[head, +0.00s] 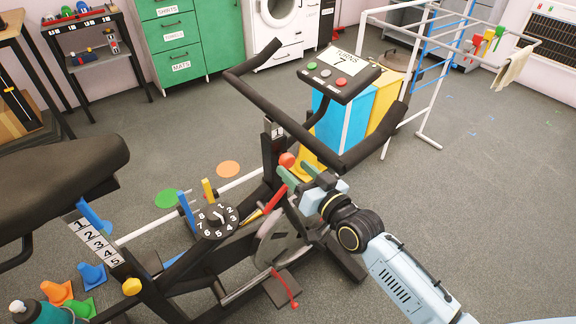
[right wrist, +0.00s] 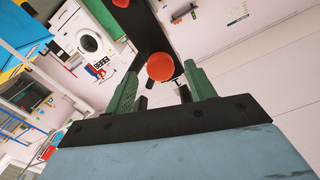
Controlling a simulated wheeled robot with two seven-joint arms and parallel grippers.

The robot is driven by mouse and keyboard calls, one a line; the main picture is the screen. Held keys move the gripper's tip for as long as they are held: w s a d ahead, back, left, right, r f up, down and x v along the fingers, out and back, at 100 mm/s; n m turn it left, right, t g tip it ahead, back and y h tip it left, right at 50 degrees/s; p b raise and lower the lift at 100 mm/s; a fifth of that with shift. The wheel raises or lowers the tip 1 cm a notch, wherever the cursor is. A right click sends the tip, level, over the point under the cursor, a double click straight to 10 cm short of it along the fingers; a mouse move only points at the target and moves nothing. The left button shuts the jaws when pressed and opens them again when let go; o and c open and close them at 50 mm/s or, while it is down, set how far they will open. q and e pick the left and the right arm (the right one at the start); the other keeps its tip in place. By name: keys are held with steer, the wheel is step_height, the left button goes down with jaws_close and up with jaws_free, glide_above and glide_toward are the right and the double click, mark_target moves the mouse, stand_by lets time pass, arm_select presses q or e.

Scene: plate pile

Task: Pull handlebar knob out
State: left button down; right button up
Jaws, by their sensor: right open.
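The handlebar knob (head: 287,160) is a round orange-red ball on the front post of the exercise bike, below the black handlebar (head: 275,112). My right gripper (head: 299,171) is open close beside the knob, on its right in the head view. In the right wrist view the knob (right wrist: 160,67) shows between the tips of the two green fingers of the gripper (right wrist: 161,72). I see a gap on both sides of it, and I cannot tell whether the fingers reach around it. My left gripper is not in view.
The bike's console (head: 338,72) sits above the knob, and a red lever (head: 275,199) is just below it. A numbered dial (head: 216,219) stands left on the frame. The saddle (head: 60,175) is at far left. Floor at right is clear up to a white rack (head: 433,140).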

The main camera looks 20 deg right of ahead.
mark_target(290, 164)
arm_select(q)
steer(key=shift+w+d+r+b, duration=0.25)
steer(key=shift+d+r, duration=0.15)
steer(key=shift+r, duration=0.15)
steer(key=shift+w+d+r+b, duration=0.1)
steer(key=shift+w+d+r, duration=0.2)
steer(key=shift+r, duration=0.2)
arm_select(e)
steer(key=shift+x, duration=1.9)
steer(key=shift+c, duration=0.4)
